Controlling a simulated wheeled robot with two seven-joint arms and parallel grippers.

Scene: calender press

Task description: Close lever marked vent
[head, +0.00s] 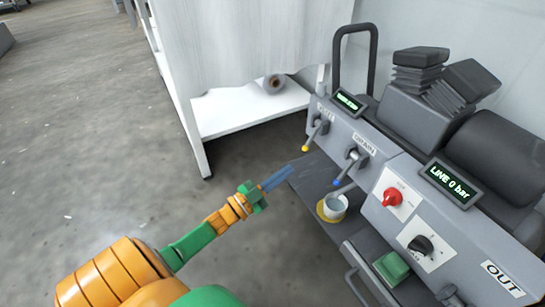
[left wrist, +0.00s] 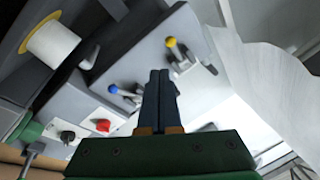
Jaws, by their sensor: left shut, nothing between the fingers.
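The yellow-tipped lever (head: 311,136) hangs from the left end of the grey press panel. The label above it is small and hard to read, perhaps VENT. The blue-tipped lever (head: 349,168), under the DRAIN label, hangs to its right. My left gripper (head: 289,170) is shut and empty, its blue-grey fingers pointing at the panel, below and left of the yellow tip and apart from it. In the left wrist view the shut fingers (left wrist: 159,73) lie between the yellow-tipped lever (left wrist: 173,48) and the blue-tipped lever (left wrist: 124,92). My right gripper is not in view.
A white cup (head: 333,207) with a yellow base stands under the blue-tipped lever. A red knob (head: 393,197), a black knob (head: 420,245) and a LINE 0 bar display (head: 451,185) are farther right. A white shelf unit (head: 245,108) stands behind. Open floor lies left.

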